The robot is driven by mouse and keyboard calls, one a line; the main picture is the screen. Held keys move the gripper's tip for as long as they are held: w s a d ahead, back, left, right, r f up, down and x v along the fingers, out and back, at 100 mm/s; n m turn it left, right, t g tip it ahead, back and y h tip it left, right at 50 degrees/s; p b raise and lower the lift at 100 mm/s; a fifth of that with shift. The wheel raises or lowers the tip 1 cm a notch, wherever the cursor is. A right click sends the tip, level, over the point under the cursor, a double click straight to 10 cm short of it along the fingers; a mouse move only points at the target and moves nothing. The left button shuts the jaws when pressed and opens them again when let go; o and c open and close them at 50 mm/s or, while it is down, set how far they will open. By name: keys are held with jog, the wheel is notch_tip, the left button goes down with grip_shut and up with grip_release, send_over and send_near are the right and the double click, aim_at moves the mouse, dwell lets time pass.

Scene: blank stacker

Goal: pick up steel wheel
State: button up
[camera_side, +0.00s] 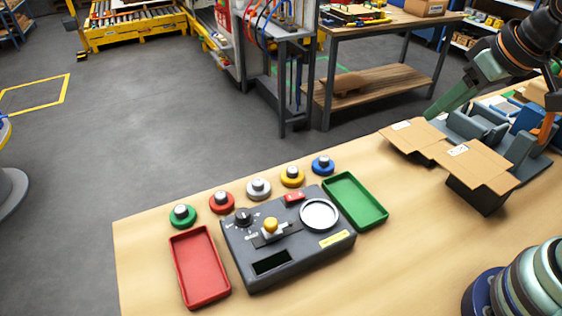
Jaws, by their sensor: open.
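A steel-grey wheel (258,188) with a pale metal hub sits on the wooden bench, in the middle of a row of round pieces behind the dark control box. It lies flat and nothing covers it. My gripper (456,96) is at the upper right, high and well apart from the wheel. Its greenish jaw part points down and to the left. It is open and I see nothing held; its fingertips are hard to make out.
The control box (300,255) stands in front, between red (188,246) and green (344,191) trays. An open carton (470,166) stands right.

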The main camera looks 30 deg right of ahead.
jog(key=o, duration=0.4)
jog(key=shift+c, duration=0.2)
jog(key=m+g, duration=0.6)
jog(key=m, duration=1.6)
send_over(260, 182)
notch_tip(260, 182, down, 11)
notch_tip(260, 182, down, 12)
jog(key=shift+f, duration=0.1)
